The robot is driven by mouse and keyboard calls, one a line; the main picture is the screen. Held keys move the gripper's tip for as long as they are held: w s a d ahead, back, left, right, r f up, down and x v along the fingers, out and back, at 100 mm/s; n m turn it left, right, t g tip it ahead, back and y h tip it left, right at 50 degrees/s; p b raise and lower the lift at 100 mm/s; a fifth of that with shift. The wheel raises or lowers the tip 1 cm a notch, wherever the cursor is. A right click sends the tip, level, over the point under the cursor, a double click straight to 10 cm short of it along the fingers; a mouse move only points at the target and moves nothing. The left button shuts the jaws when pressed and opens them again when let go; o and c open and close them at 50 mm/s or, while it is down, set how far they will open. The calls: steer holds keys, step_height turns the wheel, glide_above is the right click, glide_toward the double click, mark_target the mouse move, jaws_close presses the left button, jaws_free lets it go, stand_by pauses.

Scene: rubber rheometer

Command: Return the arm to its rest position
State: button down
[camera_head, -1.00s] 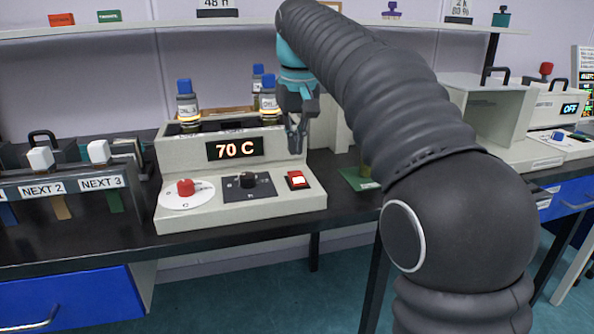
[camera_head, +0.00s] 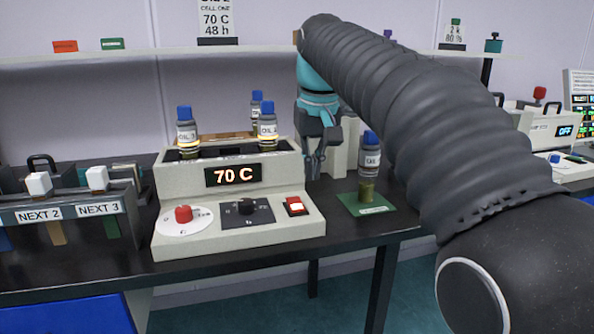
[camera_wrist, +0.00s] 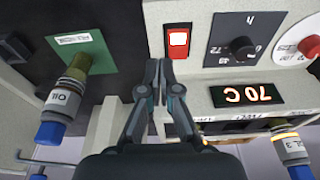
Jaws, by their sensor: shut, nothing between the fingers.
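My gripper (camera_head: 313,165) hangs pointing down at the right end of the heating bath (camera_head: 230,216), which reads 70 C. In the wrist view my gripper (camera_wrist: 158,66) has its fingertips together with nothing between them, in front of the lit red switch (camera_wrist: 178,40). My arm reaches in from the right of the head view, bent over the bench. My gripper appears apart from the bottles around it.
Blue-capped oil bottles (camera_head: 187,133) stand in the bath. Another bottle (camera_head: 369,156) stands at the green mat (camera_head: 372,208) right of my gripper. A rack labelled NEXT 2 and NEXT 3 (camera_head: 70,213) is at left. A shelf (camera_head: 260,55) runs behind.

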steer(key=s+d+f+m+t, duration=0.1)
steer(key=s+d+f, duration=0.5)
steer(key=s+f, duration=0.5)
steer(key=s+d+f+m+t, duration=0.1)
steer(key=s+d+f+t, duration=0.1)
steer(key=s+d+f, duration=0.5)
steer(key=s+f, duration=0.3)
steer(key=s, duration=0.3)
steer(key=shift+s+f+m+h, duration=0.3)
steer(key=shift+s+f+m, duration=0.05)
steer(key=shift+s+m, duration=0.05)
